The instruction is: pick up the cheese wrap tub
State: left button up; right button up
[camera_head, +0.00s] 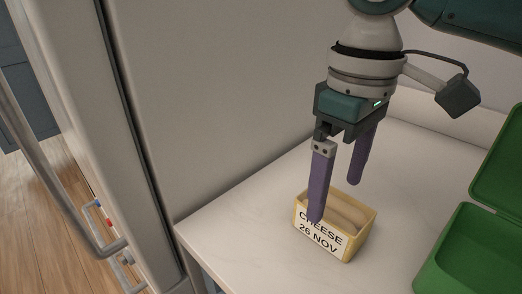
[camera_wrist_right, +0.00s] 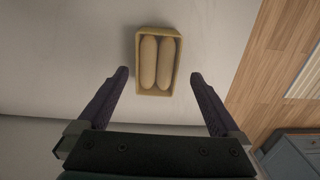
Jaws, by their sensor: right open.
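The cheese wrap tub (camera_head: 322,243) is a small yellow open box on the white counter, with a front label reading "CHEESE 26 NOV" and pale wraps inside. In the right wrist view the tub (camera_wrist_right: 155,91) shows from above with two wraps side by side, ahead of the fingertips. My right gripper (camera_head: 336,201) is open with purple fingers pointing down. One finger overlaps the tub's label in the head view; contact cannot be told. In the right wrist view my right gripper (camera_wrist_right: 158,74) has its fingers spread wider than the tub, with nothing between them. My left gripper is not in view.
A green open-lidded box (camera_head: 462,262) stands on the counter (camera_head: 255,232) to the right of the tub. A tall pale cabinet or fridge side (camera_head: 215,90) rises at the left, with a long handle (camera_head: 60,165). The counter around the tub is mostly clear.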

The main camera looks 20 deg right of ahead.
aim_at(335, 204)
jog(key=shift+f, duration=0.45)
jog(key=f+b, duration=0.1)
jog(key=f, duration=0.4)
jog(key=shift+d+f, duration=0.2)
jog(key=c, duration=1.5)
jog(key=shift+o, duration=0.2)
jog(key=shift+w+r, duration=0.1)
jog(key=shift+r, duration=0.05)
